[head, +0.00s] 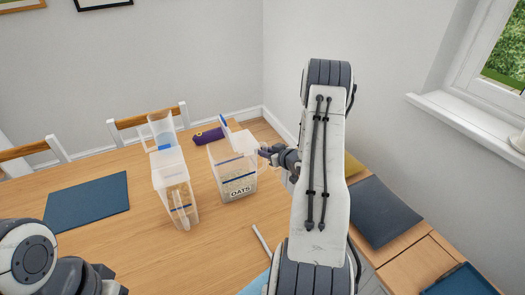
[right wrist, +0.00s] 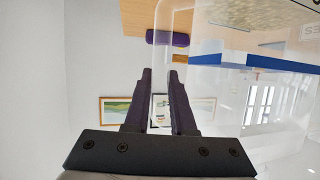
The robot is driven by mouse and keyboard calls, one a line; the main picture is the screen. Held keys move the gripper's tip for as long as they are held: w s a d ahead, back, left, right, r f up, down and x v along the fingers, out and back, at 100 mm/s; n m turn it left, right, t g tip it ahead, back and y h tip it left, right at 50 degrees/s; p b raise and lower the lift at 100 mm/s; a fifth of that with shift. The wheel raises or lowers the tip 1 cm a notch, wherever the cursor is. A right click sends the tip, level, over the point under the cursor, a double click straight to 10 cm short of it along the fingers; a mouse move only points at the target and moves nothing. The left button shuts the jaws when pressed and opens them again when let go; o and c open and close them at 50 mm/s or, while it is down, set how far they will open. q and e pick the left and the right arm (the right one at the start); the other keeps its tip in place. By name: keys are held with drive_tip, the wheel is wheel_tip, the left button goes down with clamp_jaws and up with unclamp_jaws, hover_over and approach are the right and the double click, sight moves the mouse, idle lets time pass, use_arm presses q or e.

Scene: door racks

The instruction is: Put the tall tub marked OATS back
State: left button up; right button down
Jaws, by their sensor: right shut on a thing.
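The tall clear tub marked OATS (head: 238,187) stands upright on the wooden table, its clear flap with a blue edge raised. My right gripper (head: 266,153) is at the tub's upper right edge, shut on its clear wall or lid; which part is hard to tell. In the right wrist view the fingers (right wrist: 160,95) are close together beside clear plastic with a blue band. A second clear tub (head: 174,185) with a raised flap stands to the left. My left arm shows only in the bottom left corner, without its fingers.
A purple roll (head: 208,136) lies behind the tubs. A dark blue mat (head: 88,201) lies at the left of the table (head: 135,235). A pale rod (head: 262,240) lies in front of the OATS tub. Chairs stand behind; a dark grey mat (head: 380,211) lies at the right.

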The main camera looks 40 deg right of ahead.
drive_tip(key=shift+f, duration=0.15)
drive_tip(key=c, duration=0.8)
unclamp_jaws()
drive_tip(key=shift+o, duration=0.2)
drive_tip(key=shift+r, duration=0.3)
drive_tip(key=b+v, duration=0.2)
drive_tip(key=v, duration=1)
drive_tip(key=shift+a+f, duration=0.1)
drive_tip(key=shift+f, duration=0.1)
